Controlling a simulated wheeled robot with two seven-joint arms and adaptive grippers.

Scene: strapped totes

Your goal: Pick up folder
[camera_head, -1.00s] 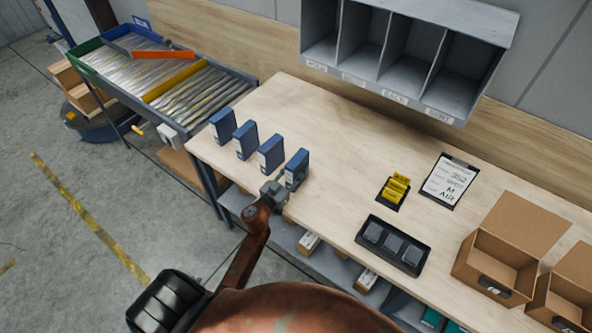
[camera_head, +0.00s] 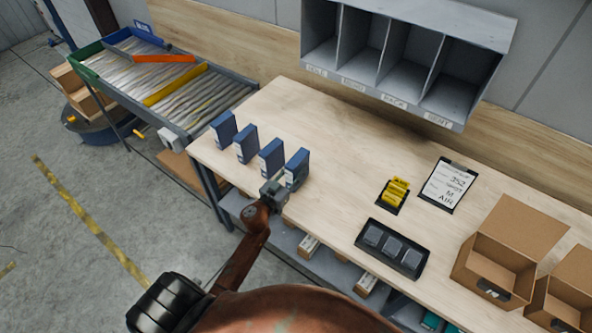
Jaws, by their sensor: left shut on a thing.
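Several blue folders stand upright in a row on the left part of the wooden table (camera_head: 330,150). The nearest folder (camera_head: 297,168) is at the right end of the row. My left gripper (camera_head: 278,186) is at this folder's lower front side, shut on it; the fingertips are partly hidden by the gripper body. My right gripper is not in view.
A grey sorter (camera_head: 400,60) with open compartments hangs above the table's back. A black tray (camera_head: 392,249), a yellow card holder (camera_head: 394,193), a clipboard (camera_head: 447,186) and cardboard boxes (camera_head: 497,262) lie to the right. The table's middle is clear.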

